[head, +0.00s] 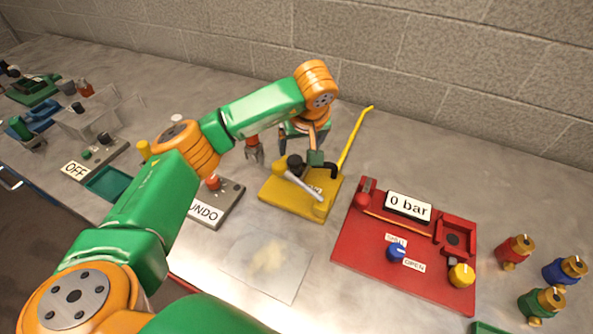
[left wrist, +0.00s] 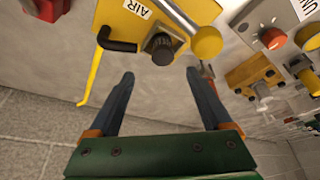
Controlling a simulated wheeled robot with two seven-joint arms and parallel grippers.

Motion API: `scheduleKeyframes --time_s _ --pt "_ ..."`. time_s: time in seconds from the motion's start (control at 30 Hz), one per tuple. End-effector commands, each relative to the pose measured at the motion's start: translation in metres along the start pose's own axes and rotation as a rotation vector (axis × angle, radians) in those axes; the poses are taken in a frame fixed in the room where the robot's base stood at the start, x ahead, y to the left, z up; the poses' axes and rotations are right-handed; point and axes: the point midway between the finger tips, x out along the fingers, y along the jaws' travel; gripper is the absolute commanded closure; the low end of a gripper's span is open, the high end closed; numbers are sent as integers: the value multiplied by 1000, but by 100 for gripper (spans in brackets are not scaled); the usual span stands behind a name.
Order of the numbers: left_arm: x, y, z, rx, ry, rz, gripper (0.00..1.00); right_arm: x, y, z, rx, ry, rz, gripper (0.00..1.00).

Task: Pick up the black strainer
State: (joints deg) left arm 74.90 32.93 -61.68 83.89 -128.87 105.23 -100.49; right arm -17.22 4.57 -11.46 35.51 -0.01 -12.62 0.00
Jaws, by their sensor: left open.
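A short black cylinder (head: 296,163), which looks like the black strainer, stands on the yellow air station (head: 283,200). In the left wrist view the same cylinder (left wrist: 160,46) lies just beyond and between my fingertips, on the yellow plate marked AIR. My left gripper (head: 306,138) is over the back of the yellow station, open and empty. Its two fingers (left wrist: 160,76) are spread wide and apart from the cylinder. In the head view the gripper partly hides the area behind the cylinder. My right gripper is in neither view.
A black hook (left wrist: 116,40) and a silver lever (head: 300,186) flank the cylinder closely. A red pressure station (head: 350,245) stands to the right, an UNDO block (head: 222,205) to the left. A clear sheet (head: 265,268) lies in front. Colored valves (head: 515,252) stand far right.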

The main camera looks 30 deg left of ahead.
Motion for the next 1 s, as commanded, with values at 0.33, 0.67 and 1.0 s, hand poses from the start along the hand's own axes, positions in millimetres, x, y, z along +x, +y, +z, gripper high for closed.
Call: scheduleKeyframes --time_s 0.33,0.67,1.0 --pt "39 -4 1 -1 -7 -4 17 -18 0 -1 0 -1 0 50" --pt "79 -4 2 -1 -2 2 17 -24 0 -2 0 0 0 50" --pt "78 -4 2 -1 -2 2 84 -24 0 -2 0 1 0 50"
